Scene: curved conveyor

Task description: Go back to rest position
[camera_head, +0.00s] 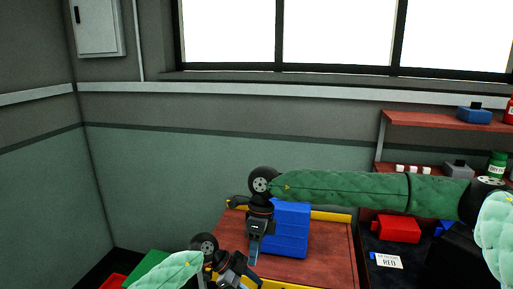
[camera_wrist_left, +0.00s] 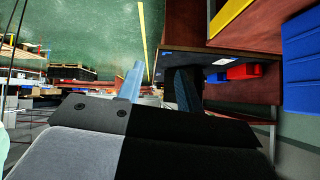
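My right gripper (camera_head: 254,254) hangs down at the end of the green-sleeved arm that reaches in from the right. It is beside the left side of a blue box (camera_head: 291,230); whether it touches the box, or is open or shut, I cannot tell. My left gripper (camera_head: 247,279) is low in the head view, in front of the table and partly cut off by the frame. In the left wrist view its two blue fingers (camera_wrist_left: 158,88) stand apart with nothing held between them. The blue box also shows at the right edge there (camera_wrist_left: 302,62).
The red-brown table (camera_head: 335,250) has yellow edges. Right of it, a dark surface holds a red box (camera_head: 397,228) and a card marked RED (camera_head: 387,261). Green and red containers show at bottom left.

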